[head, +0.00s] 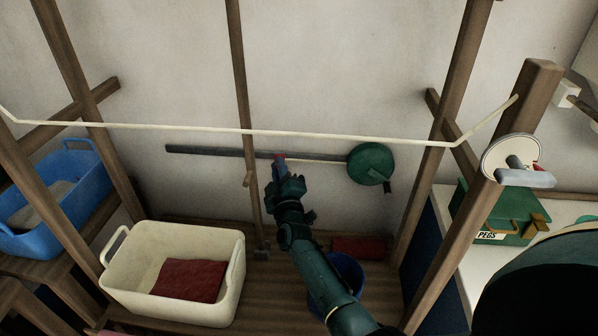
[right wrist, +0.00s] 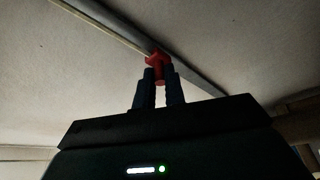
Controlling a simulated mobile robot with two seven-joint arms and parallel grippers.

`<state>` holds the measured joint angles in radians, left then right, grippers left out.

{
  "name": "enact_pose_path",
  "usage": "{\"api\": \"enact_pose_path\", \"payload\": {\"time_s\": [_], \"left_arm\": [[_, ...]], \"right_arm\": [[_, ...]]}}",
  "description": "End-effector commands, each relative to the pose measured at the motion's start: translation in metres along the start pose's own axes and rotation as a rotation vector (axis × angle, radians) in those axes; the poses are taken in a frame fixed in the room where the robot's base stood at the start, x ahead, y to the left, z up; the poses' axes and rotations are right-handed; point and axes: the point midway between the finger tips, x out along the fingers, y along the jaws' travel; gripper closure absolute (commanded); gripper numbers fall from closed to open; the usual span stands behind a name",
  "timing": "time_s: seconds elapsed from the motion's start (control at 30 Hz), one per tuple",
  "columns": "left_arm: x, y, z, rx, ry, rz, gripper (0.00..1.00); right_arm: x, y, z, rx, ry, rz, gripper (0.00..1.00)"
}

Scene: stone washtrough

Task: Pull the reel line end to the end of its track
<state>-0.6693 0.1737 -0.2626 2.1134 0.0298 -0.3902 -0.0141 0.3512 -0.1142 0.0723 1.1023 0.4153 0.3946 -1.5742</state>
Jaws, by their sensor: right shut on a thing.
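The green round reel (head: 370,164) is on the back wall. A dark grey straight track (head: 205,151) runs left from it along the wall. The red line end (head: 279,156) sits on the track, part way between the reel and the track's left end. My right gripper (head: 282,168) reaches up from below and is shut on it. In the right wrist view the red line end (right wrist: 158,58) shows between the two fingertips of my right gripper (right wrist: 160,76), against the track (right wrist: 120,27). My left gripper is not in view.
A thin wooden post (head: 240,75) stands just left of my gripper. A cream tub (head: 225,285) with red cloth and a blue tub (head: 85,205) stand left.

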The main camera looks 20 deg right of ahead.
Motion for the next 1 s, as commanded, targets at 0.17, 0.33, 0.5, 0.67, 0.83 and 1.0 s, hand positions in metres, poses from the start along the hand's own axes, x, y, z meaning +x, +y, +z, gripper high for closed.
{"api": "enact_pose_path", "payload": {"time_s": [0.17, 0.33, 0.5, 0.67, 0.83, 1.0], "left_arm": [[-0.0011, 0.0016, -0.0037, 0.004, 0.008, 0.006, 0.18], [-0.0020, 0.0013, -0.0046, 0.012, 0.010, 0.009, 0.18], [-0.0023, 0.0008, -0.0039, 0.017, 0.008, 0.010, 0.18], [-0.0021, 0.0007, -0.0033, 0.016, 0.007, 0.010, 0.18], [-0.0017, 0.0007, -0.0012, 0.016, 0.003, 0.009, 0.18], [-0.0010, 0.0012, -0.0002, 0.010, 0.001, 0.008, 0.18]], "right_arm": [[0.0001, -0.0018, -0.0017, -0.003, 0.002, -0.003, 1.00], [-0.0001, -0.0017, -0.0015, -0.002, 0.002, -0.003, 0.86], [0.0000, -0.0013, -0.0013, -0.002, 0.001, -0.003, 0.72], [0.0000, -0.0010, -0.0011, -0.002, 0.001, -0.002, 0.66], [0.0000, -0.0009, -0.0008, -0.002, 0.001, -0.002, 0.66], [-0.0008, -0.0010, 0.0021, -0.001, 0.001, -0.002, 0.66]]}}
